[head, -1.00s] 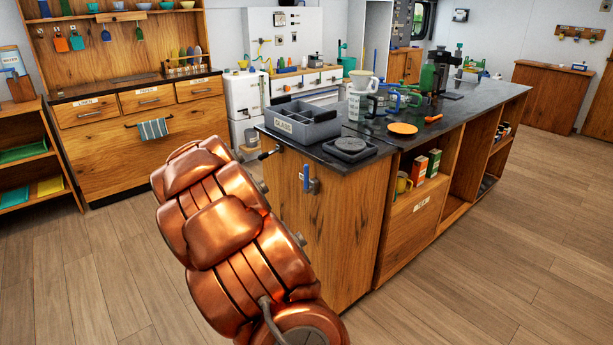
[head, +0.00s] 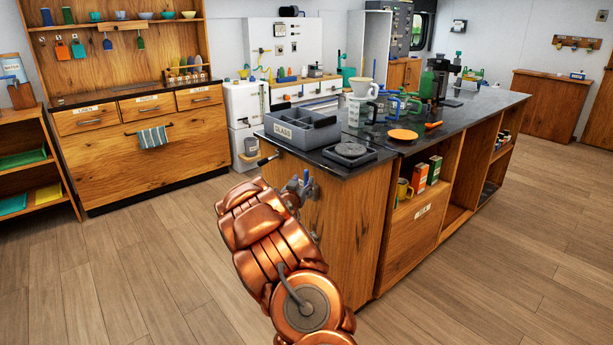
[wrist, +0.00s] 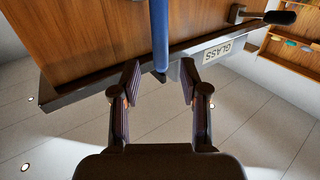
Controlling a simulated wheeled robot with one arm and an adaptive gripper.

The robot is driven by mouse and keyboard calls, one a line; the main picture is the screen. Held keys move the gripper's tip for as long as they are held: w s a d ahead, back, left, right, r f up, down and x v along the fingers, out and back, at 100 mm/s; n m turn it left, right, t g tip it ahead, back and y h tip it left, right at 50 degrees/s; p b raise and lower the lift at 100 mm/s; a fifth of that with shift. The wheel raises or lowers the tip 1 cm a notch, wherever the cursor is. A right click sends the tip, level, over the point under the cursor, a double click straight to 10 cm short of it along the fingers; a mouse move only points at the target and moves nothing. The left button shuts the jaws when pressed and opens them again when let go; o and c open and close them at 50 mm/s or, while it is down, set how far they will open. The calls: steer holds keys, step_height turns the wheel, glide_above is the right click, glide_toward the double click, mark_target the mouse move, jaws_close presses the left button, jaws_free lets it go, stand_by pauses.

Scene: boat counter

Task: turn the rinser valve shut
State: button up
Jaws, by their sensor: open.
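A blue lever handle, which I take for the rinser valve (wrist: 160,35), is on the wooden end panel of the counter. In the wrist view its free end reaches down between the tips of my gripper (wrist: 160,80). The two dark fingers are open, one on each side of the handle, with gaps showing on both sides. In the head view my gripper (head: 303,190) is at the end panel and hides most of the valve; only a little blue (head: 306,175) shows. I cannot tell how deep the handle sits between the fingers.
A black-knobbed lever (head: 267,160) sticks out at the panel's left corner; it also shows in the wrist view (wrist: 280,17). A grey bin labelled GLASS (head: 292,134) stands on the dark countertop (head: 385,148) above. The floor left of the counter is clear.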

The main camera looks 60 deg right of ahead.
mark_target(305, 176)
steer(key=shift+p+x, duration=0.3)
steer(key=shift+x, duration=2.3)
steer(key=shift+c, duration=0.3)
jaws_close()
